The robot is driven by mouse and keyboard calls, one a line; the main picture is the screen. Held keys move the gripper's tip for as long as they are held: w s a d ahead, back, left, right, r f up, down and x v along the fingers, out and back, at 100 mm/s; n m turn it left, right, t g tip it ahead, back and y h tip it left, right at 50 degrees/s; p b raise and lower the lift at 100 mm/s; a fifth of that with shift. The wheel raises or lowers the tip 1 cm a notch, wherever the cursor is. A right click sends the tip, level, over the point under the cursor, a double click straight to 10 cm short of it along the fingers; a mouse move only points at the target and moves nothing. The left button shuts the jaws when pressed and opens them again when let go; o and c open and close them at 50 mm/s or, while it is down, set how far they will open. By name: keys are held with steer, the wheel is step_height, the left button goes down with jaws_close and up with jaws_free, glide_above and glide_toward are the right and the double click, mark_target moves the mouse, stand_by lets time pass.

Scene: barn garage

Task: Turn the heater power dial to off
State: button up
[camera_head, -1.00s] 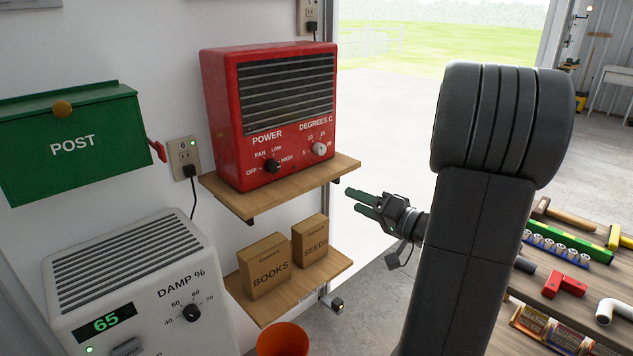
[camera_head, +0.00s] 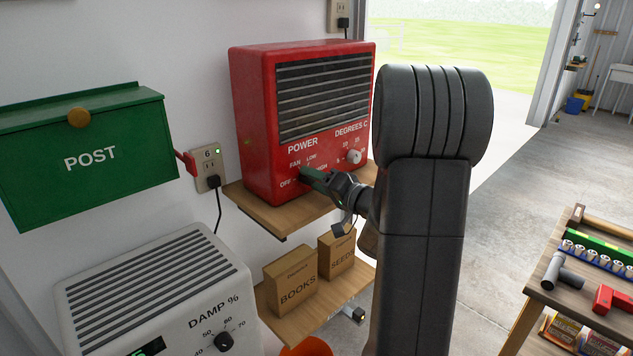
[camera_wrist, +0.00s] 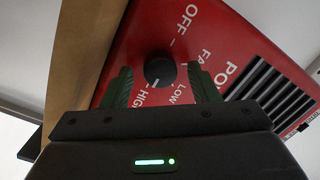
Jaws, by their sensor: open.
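The red heater (camera_head: 252,125) stands on a wooden shelf, its front panel marked POWER and DEGREES C. Its black power dial shows in the wrist view (camera_wrist: 159,69), with OFF, FAN, LOW and HIGH lettered around it; the exact pointer setting is unclear. My gripper (camera_head: 312,179) is at the heater's front, over the dial area, and hides most of the dial in the head view. In the wrist view my gripper (camera_wrist: 160,76) is open, with one green finger on each side of the dial. I cannot tell whether they touch it.
The light temperature dial (camera_head: 353,157) is just right of my gripper. The wooden shelf (camera_head: 262,210) juts out below the heater. The dehumidifier (camera_head: 100,315) and green post box (camera_head: 130,155) are at left. Boxes (camera_head: 291,286) sit on a lower shelf.

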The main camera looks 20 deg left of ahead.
steer(key=c, duration=1)
